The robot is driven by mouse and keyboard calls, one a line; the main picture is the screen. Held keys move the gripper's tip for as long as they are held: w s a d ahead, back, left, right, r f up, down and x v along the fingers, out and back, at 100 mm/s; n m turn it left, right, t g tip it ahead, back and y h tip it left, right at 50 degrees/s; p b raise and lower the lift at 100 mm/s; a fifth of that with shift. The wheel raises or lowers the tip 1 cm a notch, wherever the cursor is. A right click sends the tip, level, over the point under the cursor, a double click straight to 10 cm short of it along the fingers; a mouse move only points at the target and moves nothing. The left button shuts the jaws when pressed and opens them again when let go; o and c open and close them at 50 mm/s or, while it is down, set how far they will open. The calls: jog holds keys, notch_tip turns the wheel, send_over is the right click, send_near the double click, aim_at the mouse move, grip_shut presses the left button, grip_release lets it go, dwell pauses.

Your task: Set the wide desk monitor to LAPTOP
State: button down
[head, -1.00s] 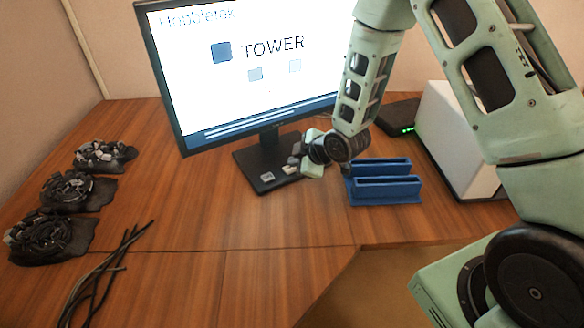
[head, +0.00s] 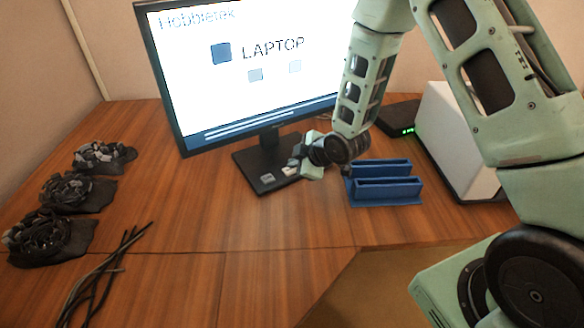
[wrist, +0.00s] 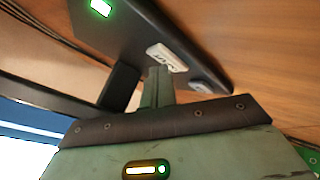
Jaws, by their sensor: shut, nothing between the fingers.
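The wide desk monitor (head: 215,90) stands tilted in the head view, its bright screen reading LAPTOP in large letters. Its dark stand base (head: 256,183) lies on the desk and bears small pale keys. The wrist view shows the base (wrist: 190,48) close up, with a green-lit key (wrist: 101,7), a white key with unreadable marks (wrist: 167,57) and a grey key (wrist: 210,87) near the end. My gripper (head: 295,166) is shut and empty over the right part of the base. Its fingertips (wrist: 158,76) point at the white key; whether they touch it I cannot tell.
A blue slotted holder (head: 388,188) sits right of my gripper. A white box (head: 450,140) and a black device with green lights (head: 397,118) stand behind it. Black cables (head: 100,275) and several dark heaps (head: 65,192) lie on the left. The middle front desk is clear.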

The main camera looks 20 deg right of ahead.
jog(key=shift+r+p, duration=0.35)
jog(key=shift+r, duration=0.4)
jog(key=shift+r+p, duration=1.75)
jog(key=shift+r, duration=0.8)
jog(key=s+a+r+m+g+h, duration=0.1)
jog(key=s+a+r+m+g, duration=0.1)
jog(key=s+a+r, duration=0.4)
jog(key=s+a+r+m+g, duration=0.1)
jog(key=s+a+r+g, duration=0.2)
jog(key=s, duration=0.5)
jog(key=s+r+m+g+h, duration=0.1)
jog(key=s+r, duration=0.2)
jog(key=s, duration=0.6)
jog(key=s+r+m+g+h, duration=0.1)
jog(key=s+r, duration=0.3)
jog(key=s, duration=0.6)
jog(key=shift+m+g, duration=0.5)
jog(key=shift+g, duration=0.2)
